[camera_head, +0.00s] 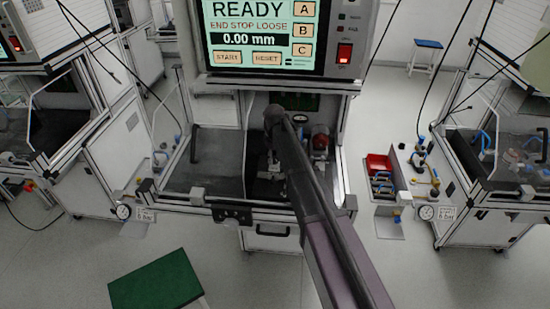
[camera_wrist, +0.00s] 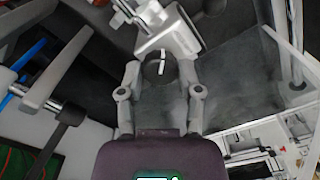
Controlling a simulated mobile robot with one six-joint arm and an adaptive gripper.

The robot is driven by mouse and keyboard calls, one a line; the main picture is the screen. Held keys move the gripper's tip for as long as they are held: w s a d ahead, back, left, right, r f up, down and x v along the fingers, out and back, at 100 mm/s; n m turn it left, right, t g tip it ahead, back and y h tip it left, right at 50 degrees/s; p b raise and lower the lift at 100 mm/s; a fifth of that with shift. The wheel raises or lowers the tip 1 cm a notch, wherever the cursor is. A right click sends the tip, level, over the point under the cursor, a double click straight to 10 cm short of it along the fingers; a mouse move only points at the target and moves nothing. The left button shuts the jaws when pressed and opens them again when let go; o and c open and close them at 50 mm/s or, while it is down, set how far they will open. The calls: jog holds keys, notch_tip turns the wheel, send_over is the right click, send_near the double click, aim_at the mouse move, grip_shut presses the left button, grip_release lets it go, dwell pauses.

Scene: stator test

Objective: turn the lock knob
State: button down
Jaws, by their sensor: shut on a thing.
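In the wrist view the lock knob (camera_wrist: 158,69) is a round black knob with a white line across its top. The line stands slightly tilted from upright. My gripper (camera_wrist: 160,76) has its two fingers on either side of the knob and is shut on it. In the head view my arm reaches down into the test station's enclosure, and the gripper and knob are mostly hidden there by the arm. The station's screen (camera_head: 262,35) reads READY, END STOP LOOSE and 0.00 mm.
A pale metal fixture (camera_wrist: 178,35) stands just beyond the knob. Clear enclosure panels and frame posts surround the arm. A pressure gauge (camera_head: 124,212) sits at the front left. A red bin (camera_head: 379,164) and a green-topped stool (camera_head: 157,281) stand outside. A similar station is at right.

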jog(key=m, duration=0.3)
jog(key=shift+m, duration=0.4)
jog(key=m, duration=1.3)
jog(key=shift+s, duration=0.1)
dwell(0.3)
jog(key=shift+c, duration=1.3)
grip_release()
